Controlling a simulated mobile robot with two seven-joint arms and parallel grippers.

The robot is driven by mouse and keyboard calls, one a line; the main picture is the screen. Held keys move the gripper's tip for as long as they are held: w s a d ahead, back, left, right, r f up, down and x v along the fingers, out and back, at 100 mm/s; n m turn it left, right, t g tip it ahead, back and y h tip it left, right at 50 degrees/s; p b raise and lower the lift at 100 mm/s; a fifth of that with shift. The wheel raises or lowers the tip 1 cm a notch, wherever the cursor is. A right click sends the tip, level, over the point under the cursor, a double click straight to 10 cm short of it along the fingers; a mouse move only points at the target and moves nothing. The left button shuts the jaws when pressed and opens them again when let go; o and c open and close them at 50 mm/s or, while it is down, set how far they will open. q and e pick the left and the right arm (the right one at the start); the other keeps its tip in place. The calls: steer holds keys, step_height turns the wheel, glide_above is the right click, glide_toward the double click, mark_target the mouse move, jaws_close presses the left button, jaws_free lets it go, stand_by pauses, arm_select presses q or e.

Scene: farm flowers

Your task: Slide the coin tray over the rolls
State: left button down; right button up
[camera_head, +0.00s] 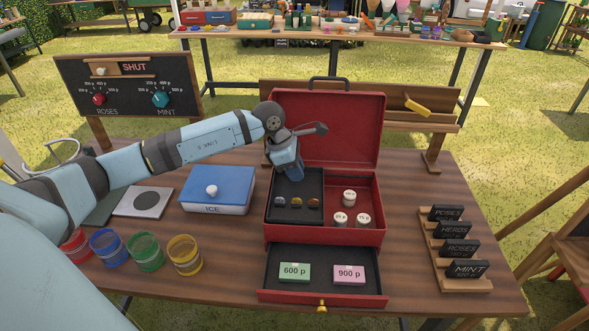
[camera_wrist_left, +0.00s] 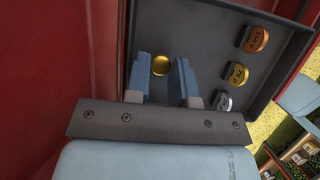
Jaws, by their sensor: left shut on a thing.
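The dark coin tray (camera_head: 313,188) sits in the left part of the open red cash box (camera_head: 325,237). A row of silver, gold and bronze coins (camera_head: 296,202) lies in its front part, and they also show in the left wrist view (camera_wrist_left: 237,75). My left gripper (camera_head: 288,176) reaches down over the tray's rear part. In the left wrist view its fingers are on either side of the tray's round gold knob (camera_wrist_left: 160,65), shut on it. Three white rolls (camera_head: 349,197) stand in the box's right compartment, uncovered, beside the tray. My right gripper is not in view.
The box's lid (camera_head: 340,125) stands up behind. Its front drawer (camera_head: 322,286) is pulled out, holding green and pink note bundles. A blue ICE box (camera_head: 220,188) stands left, coloured jars (camera_head: 145,251) front left, and a sign rack (camera_head: 458,270) right.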

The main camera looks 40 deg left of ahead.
arm_select(q)
steer(key=w+d, duration=0.2)
steer(key=d, duration=0.2)
steer(key=w+d+b, duration=0.1)
steer(key=w+d, duration=0.1)
steer(key=d, duration=0.1)
steer(key=w+d+b, duration=0.1)
steer(key=w+d, duration=0.2)
steer(key=d, duration=0.1)
steer(key=shift+w+d, duration=0.1)
steer(key=shift+d, duration=0.25)
steer(key=shift+r, duration=0.1)
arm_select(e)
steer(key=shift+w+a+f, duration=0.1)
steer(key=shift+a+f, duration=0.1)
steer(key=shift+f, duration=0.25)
arm_select(q)
steer(key=c, duration=1.3)
jaws_free()
steer(key=shift+d, duration=0.1)
steer(key=shift+o, duration=0.2)
steer(key=shift+w+d, duration=0.1)
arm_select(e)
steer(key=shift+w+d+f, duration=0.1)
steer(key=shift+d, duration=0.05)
arm_select(q)
steer(key=v, duration=1.3)
steer(key=shift+r, duration=0.3)
